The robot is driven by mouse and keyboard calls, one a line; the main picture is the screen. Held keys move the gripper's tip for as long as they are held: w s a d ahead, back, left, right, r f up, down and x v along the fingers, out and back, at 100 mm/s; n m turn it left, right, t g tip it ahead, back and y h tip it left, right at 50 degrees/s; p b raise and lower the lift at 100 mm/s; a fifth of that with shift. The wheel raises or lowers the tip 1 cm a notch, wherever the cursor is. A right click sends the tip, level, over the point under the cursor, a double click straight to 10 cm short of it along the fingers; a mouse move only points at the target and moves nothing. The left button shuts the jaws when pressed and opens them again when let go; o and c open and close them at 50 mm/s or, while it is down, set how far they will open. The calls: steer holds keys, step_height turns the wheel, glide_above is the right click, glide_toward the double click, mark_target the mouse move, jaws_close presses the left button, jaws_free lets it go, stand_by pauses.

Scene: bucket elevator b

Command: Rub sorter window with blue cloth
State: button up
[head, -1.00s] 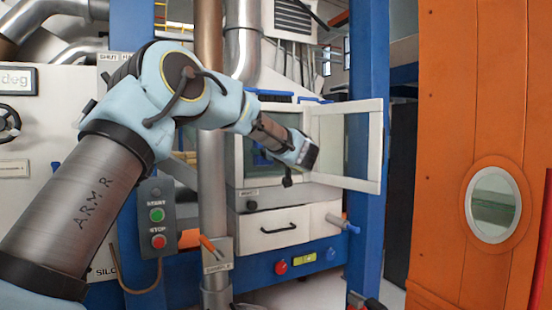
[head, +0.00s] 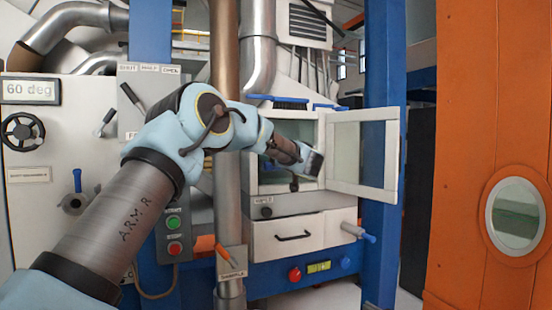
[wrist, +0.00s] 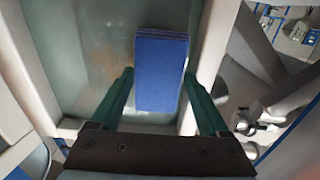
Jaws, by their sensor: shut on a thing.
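The sorter's window is a white-framed glass door (head: 362,150), swung open to the right of the sorter cabinet (head: 290,203) in the head view. My gripper (head: 314,163) is at the cabinet front, beside the door's left edge. In the wrist view my gripper (wrist: 159,76) is shut on the folded blue cloth (wrist: 160,50), which sticks out beyond the two green fingers. Behind the cloth is a greenish pane (wrist: 85,35) in a pale frame, with brownish smudges (wrist: 107,62) left of the cloth. I cannot tell whether the cloth touches the glass.
A blue post (head: 381,230) stands just right of the door, and an orange panel with an oval window (head: 515,210) is farther right. A vertical pipe (head: 228,170) and a start/stop box (head: 174,232) stand left of the cabinet. A drawer (head: 300,234) is below.

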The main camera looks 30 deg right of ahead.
steer(key=shift+w+d+p, duration=0.1)
steer(key=shift+w+p, duration=0.75)
steer(key=shift+w, duration=0.05)
stand_by(0.6)
steer(key=d+p, duration=0.2)
steer(key=shift+s+r+p, duration=0.2)
steer(key=shift+p, duration=0.15)
steer(key=d+p, duration=0.4)
steer(key=d, duration=0.5)
steer(key=shift+s+f+p, duration=0.2)
steer(key=shift+s+p, duration=0.1)
steer(key=shift+s, duration=0.15)
steer(key=shift+a, duration=0.1)
